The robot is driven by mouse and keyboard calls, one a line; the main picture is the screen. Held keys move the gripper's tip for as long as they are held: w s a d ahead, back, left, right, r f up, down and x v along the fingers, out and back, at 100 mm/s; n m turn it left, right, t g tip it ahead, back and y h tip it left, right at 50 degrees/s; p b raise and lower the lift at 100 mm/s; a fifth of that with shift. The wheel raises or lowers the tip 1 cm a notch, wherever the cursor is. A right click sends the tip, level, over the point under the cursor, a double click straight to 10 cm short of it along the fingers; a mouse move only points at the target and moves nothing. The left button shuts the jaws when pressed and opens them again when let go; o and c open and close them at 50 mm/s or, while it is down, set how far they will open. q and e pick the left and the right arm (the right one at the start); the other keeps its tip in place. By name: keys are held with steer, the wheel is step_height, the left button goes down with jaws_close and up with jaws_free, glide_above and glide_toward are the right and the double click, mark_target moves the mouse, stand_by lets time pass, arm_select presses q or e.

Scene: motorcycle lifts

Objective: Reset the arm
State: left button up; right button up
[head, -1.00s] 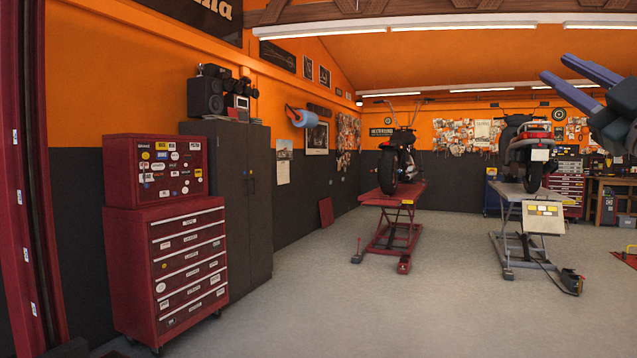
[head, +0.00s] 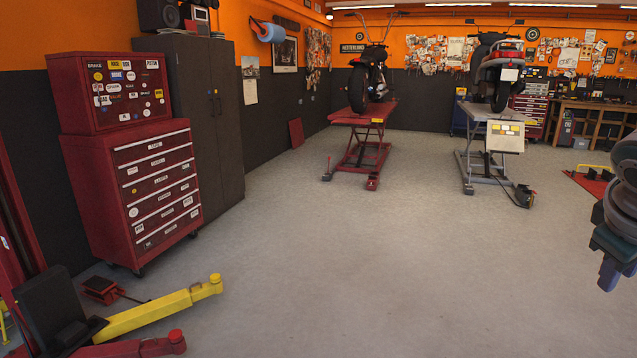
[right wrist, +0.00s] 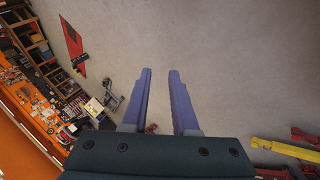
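My right gripper (head: 610,272) hangs at the right edge of the head view, pointing down, with part of the arm above it. In the right wrist view its two blue-purple fingers (right wrist: 160,72) stand apart with nothing between them but grey floor. The gripper is in the air, clear of any object. My left gripper is in neither view.
A red lift (head: 364,142) and a grey lift (head: 480,150) each carry a motorcycle. A red tool chest (head: 158,190) and dark cabinet (head: 222,130) stand left. A yellow lift arm (head: 150,312) lies low in front. The middle floor is clear.

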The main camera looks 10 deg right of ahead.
steer(key=s+a+f+n+y, duration=0.1)
steer(key=s+a+f+y, duration=0.2)
steer(key=a, duration=0.4)
steer(key=s+a+f+n, duration=0.1)
steer(key=s+a+f, duration=0.3)
steer(key=a, duration=0.3)
steer(key=s+a+r+y, duration=0.1)
steer(key=s+a+y, duration=0.3)
steer(key=s+a, duration=0.75)
step_height(320, 180, up, 35)
steer(key=p, duration=3.4)
steer(key=shift+s, duration=0.3)
